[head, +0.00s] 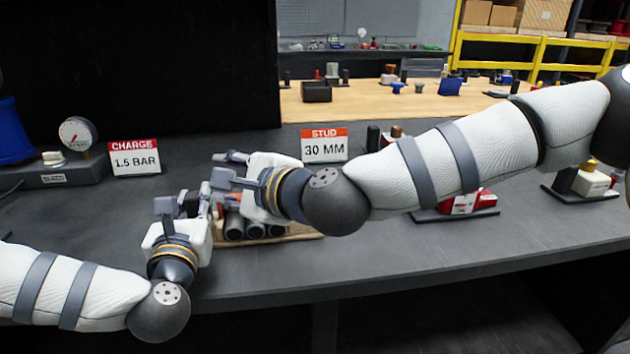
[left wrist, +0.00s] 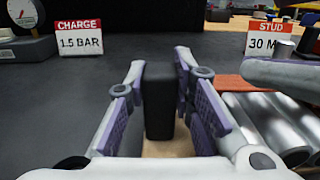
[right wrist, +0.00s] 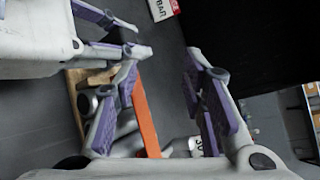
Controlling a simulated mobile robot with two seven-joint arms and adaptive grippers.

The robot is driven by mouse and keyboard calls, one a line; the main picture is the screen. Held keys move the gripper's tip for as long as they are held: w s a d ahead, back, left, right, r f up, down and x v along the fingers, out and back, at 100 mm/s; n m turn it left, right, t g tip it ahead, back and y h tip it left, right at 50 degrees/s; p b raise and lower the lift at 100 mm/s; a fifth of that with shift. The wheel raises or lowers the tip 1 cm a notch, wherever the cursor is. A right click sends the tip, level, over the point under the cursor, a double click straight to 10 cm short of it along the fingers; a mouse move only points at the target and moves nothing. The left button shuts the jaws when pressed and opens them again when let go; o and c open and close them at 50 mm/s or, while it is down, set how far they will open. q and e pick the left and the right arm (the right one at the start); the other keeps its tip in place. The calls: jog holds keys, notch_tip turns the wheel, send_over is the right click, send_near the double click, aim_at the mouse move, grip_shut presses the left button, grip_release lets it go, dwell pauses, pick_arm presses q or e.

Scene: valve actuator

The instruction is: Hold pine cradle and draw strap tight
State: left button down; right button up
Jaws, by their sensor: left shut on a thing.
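The pine cradle (head: 303,235) sits on the grey bench and carries several grey cylinders (head: 245,229). An orange strap (right wrist: 147,120) runs across the cylinders in the right wrist view, and part of it shows in the left wrist view (left wrist: 232,86). My left gripper (head: 186,202) is shut on an upright black block (left wrist: 159,105) at the cradle's left end, with pale wood at its foot. My right gripper (head: 226,168) is above the cradle; in the right wrist view its fingers (right wrist: 162,65) are wide apart with nothing gripped. My right arm and gripper hide much of the cradle in the head view.
A gauge (head: 77,134) on a dark base and a "CHARGE 1.5 BAR" sign (head: 134,157) stand at the left. A "STUD 30 MM" sign (head: 324,146) stands behind the cradle. A red part (head: 468,203) on a dark stand is right. The bench's front edge is close.

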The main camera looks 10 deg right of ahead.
jog(key=d+f+m+t+h, duration=0.1)
jog(key=d+m, duration=0.1)
jog(key=d, duration=0.1)
jog(key=s+d+f+m+t, duration=0.1)
jog(key=d+f+m, duration=0.1)
jog(key=d+m, duration=0.1)
jog(key=s+d+f+m+t+h, duration=0.1)
jog(key=d+m, duration=0.1)
jog(key=d, duration=0.2)
jog(key=shift+s+f+m+h, duration=0.1)
jog(key=shift+f+m+h, duration=0.2)
jog(key=shift+m, duration=0.1)
jog(key=s+d+m+t, duration=0.1)
jog(key=d+m, duration=0.1)
jog(key=s+d+m+h, duration=0.1)
jog(key=s+d+m, duration=0.1)
jog(key=m, duration=0.1)
jog(key=s+d+m+t, duration=0.1)
jog(key=d+m, duration=0.1)
jog(key=shift+s+d+r+t+h, duration=0.25)
jog(key=shift+s+t+h, duration=0.05)
jog(key=shift+s, duration=0.05)
jog(key=shift+s+d+r+m, duration=0.15)
jog(key=shift+d+m, duration=0.15)
jog(key=shift+m, duration=0.3)
jog(key=x, duration=1.1)
jog(key=shift+w, duration=0.4)
jog(key=shift+c, duration=0.6)
grip_shut()
